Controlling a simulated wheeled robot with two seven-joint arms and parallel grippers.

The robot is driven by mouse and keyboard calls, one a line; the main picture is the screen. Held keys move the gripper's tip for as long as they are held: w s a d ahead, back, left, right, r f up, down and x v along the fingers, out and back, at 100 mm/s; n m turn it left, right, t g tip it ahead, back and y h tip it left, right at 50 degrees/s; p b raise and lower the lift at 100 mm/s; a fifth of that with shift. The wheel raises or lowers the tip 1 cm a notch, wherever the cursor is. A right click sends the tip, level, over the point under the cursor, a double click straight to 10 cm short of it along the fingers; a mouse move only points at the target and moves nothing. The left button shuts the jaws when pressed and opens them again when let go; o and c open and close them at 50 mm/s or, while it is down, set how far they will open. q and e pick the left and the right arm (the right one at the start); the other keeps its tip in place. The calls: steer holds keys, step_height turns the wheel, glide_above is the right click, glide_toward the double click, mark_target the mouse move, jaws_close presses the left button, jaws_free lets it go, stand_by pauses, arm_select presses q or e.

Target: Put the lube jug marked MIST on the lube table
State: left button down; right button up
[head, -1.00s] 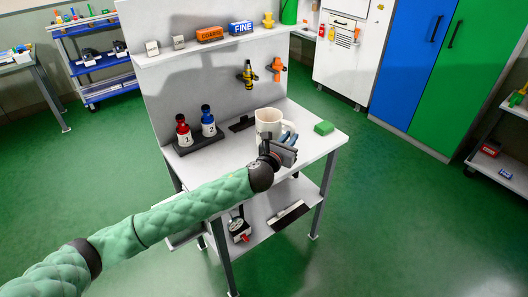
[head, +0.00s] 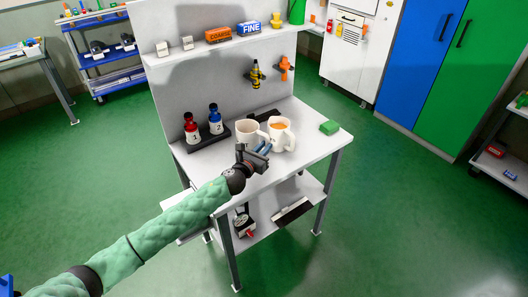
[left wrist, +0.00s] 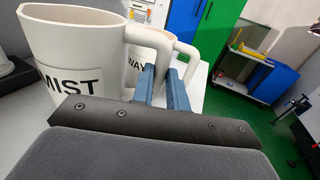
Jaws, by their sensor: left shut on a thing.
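The white jug marked MIST (left wrist: 68,80) stands upright at the left of the left wrist view, close to my gripper. In the head view it is the left jug (head: 246,132), over the white table (head: 310,150). My left gripper (head: 264,149) has blue fingers, also in the left wrist view (left wrist: 163,85), shut on the MIST jug's handle. A second white jug marked WAY (left wrist: 140,62) is partly hidden behind that handle. In the head view the second jug (head: 288,140), with orange inside, is just to the right. Whether the MIST jug's base touches the tabletop is unclear.
A dark tray with a red bottle (head: 191,129) and a blue bottle (head: 215,119) sits left of the jugs. A green block (head: 329,128) lies near the right edge. The back panel has a shelf (head: 205,44) with boxes. The front tabletop is clear.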

arm_select(q)
steer(key=shift+f, duration=1.2)
arm_select(e)
steer(key=shift+s+d+f, duration=0.4)
steer(key=shift+s+f, duration=0.15)
arm_select(q)
steer(key=shift+f, duration=0.1)
arm_select(e)
steer(key=shift+w, duration=0.1)
